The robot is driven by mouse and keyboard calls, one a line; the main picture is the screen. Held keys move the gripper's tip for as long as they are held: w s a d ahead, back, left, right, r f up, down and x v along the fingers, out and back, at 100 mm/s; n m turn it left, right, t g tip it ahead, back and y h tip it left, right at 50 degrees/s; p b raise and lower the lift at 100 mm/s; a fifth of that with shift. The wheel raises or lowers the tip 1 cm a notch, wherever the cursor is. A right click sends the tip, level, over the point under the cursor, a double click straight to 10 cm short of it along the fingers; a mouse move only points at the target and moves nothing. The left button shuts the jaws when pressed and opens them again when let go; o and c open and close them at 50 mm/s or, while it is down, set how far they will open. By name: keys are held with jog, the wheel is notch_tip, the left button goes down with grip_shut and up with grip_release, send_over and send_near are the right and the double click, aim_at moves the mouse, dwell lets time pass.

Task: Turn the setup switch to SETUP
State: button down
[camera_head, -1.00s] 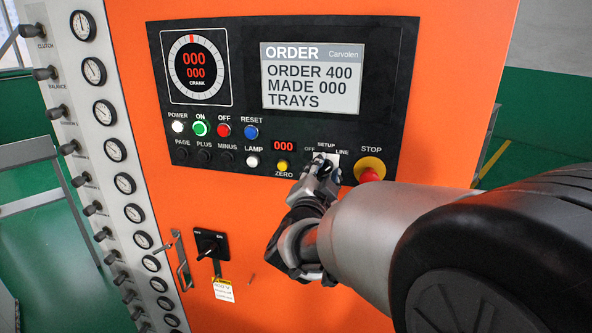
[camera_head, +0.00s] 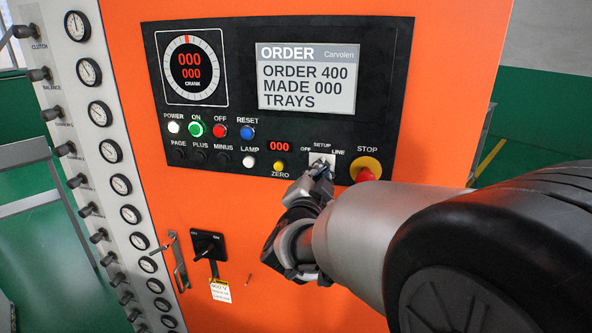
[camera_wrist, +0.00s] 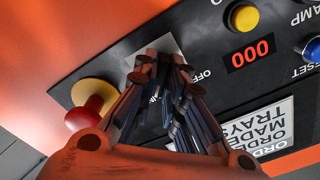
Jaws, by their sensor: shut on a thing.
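The setup switch (camera_head: 321,160) is on a light plate at the lower right of the black panel (camera_head: 400,85), with OFF, SETUP and LINE printed around it. My gripper (camera_head: 320,171) is at the switch, its fingers closed over the knob. In the wrist view my gripper (camera_wrist: 166,75) reaches the light plate (camera_wrist: 172,46). The fingers hide most of the knob, so I cannot tell which position it points to.
The red STOP button (camera_head: 366,174) on its yellow base is just right of my gripper. The yellow ZERO button (camera_head: 279,167) is to the left. A black rotary switch (camera_head: 208,246) and a metal handle (camera_head: 178,262) are lower left.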

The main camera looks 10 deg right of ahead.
jog(key=shift+n, duration=0.3)
jog(key=shift+n+p, duration=2.05)
jog(key=shift+n, duration=1.95)
jog(key=c, duration=1.7)
grip_release()
jog(key=shift+o, duration=0.2)
